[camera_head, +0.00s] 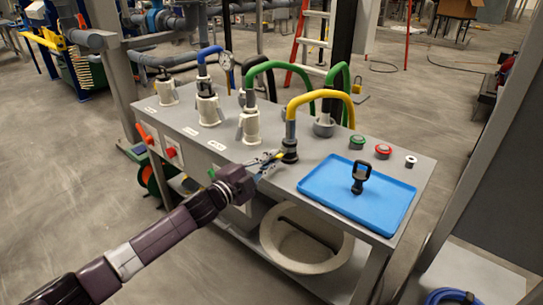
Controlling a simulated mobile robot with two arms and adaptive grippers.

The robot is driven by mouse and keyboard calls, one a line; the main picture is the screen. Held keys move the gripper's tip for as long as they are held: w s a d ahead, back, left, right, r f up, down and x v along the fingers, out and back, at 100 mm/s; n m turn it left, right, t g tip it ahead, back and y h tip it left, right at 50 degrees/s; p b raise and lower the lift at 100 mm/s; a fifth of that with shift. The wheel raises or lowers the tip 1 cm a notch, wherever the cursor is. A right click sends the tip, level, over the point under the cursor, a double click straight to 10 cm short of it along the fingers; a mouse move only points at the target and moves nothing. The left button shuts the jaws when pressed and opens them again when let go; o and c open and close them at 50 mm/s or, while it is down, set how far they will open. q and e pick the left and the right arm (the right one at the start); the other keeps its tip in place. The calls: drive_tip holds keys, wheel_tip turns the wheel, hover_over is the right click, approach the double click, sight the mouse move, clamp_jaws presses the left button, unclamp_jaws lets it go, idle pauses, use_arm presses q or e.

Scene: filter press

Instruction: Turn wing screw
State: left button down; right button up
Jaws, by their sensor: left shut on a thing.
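My left gripper (272,162) reaches in from the left over the front edge of the bench. Its fingertips are at the black fitting (289,153) below the yellow hose (321,96). It is shut on a small part at the side of that fitting, taken to be the wing screw; the fingers hide most of it. A black piece with a ring-shaped top (360,178) stands upright on the blue tray (397,205), to the right of the gripper. My right gripper is not in view.
The grey bench (300,179) carries several white fittings with blue and green hoses, a pressure gauge (226,61), and green (357,141) and red (383,150) buttons at the back right. A white round basin (300,262) sits underneath. A grey post rises at the right.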

use_arm(q)
drive_tip(key=shift+f+m, duration=0.15)
drive_tip(key=shift+m, duration=0.65)
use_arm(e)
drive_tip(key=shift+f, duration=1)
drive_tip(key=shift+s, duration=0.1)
use_arm(q)
drive_tip(key=c, duration=2.1)
unclamp_jaws()
drive_tip(key=v, duration=1.2)
